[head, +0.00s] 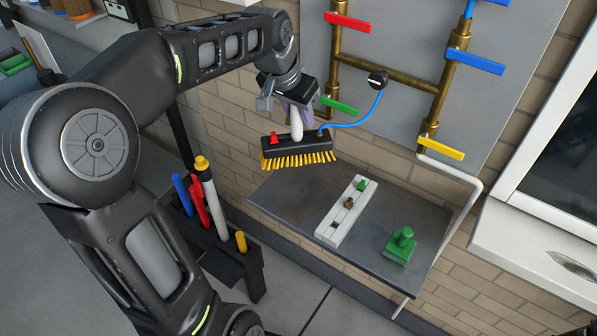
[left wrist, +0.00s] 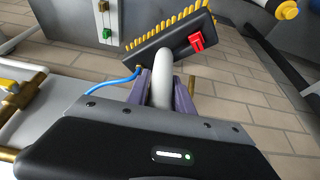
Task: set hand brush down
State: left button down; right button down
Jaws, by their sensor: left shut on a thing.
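The hand brush (head: 298,150) has a dark block, yellow bristles, a red clip and a pale handle. My left gripper (head: 297,104) is shut on its handle and holds it with the bristles facing down, in front of the brick wall. In the head view it appears above the back left part of the grey shelf (head: 290,195); the exact gap is hard to tell. The left wrist view shows the brush block (left wrist: 168,38) beyond the purple-grey fingers (left wrist: 162,92). A blue hose meets the block's end in both views. My right gripper is not in view.
A white strip (head: 345,212) with small fittings and a green block (head: 401,245) sit on the shelf. Brass pipes with coloured levers (head: 437,95) are on the wall panel. A dark rack (head: 225,255) holds several coloured tools at lower left.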

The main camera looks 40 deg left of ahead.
aim_at(300, 134)
pick_arm(q)
notch_tip(300, 134, down, 6)
jog(key=shift+r, duration=0.15)
dwell(0.3)
jog(key=shift+f, duration=1.85)
jog(key=shift+f, duration=0.2)
jog(key=c, duration=1.1)
grip_release()
jog(key=shift+r, duration=0.1)
jog(key=v, duration=1.2)
jog(key=shift+d+r, duration=0.1)
